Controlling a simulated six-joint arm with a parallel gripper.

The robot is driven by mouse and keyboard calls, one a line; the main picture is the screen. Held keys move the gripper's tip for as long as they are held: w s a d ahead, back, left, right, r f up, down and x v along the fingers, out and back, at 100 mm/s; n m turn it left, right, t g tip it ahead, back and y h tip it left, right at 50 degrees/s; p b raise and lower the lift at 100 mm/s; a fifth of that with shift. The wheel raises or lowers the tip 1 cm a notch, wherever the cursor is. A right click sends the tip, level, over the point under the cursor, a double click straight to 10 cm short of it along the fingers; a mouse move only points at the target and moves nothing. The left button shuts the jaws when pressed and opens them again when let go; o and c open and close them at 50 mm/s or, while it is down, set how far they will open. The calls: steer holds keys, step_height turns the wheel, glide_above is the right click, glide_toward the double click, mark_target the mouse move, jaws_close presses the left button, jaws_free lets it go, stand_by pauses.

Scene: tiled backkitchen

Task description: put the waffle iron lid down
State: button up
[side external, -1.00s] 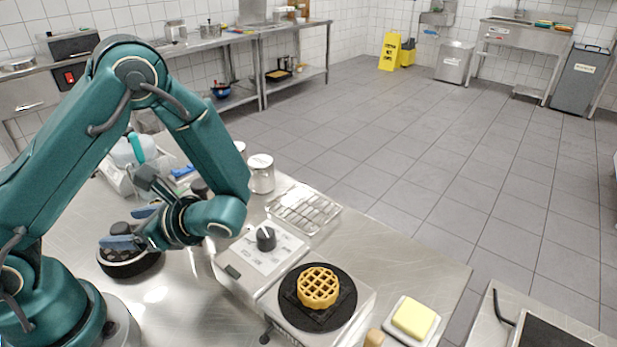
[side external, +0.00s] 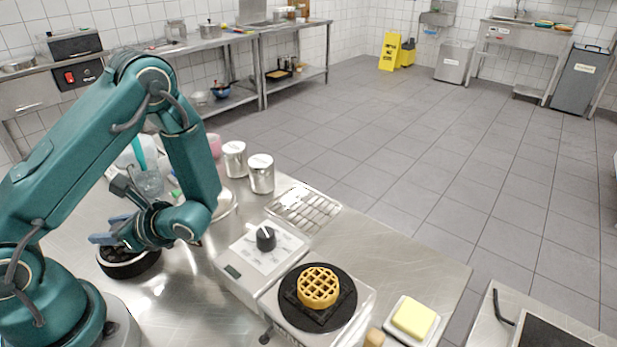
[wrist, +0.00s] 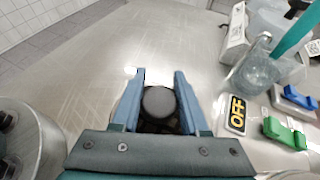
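The waffle iron's black round lower plate (side external: 340,318) holds a golden waffle (side external: 318,287) and has no lid over it. A dark round piece with a pale rim, which looks like the lid (side external: 130,266), lies on the steel table at the left, close to my base. My gripper (side external: 112,229) is above it with fingers apart. In the wrist view, a dark round knob (wrist: 158,102) shows between the open fingertips (wrist: 160,76), with a dark surface below it. I cannot tell whether the fingers touch the knob.
The control box (side external: 258,262) with its dial stands between the lid and the waffle plate. Two metal canisters (side external: 261,175) and a wire rack (side external: 312,212) are behind it. A butter dish (side external: 413,318) is at the right. A glass jar (wrist: 256,66) and coloured clips (wrist: 284,132) lie beside my gripper.

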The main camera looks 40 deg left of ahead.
jaws_close()
steer(key=shift+r, duration=0.1)
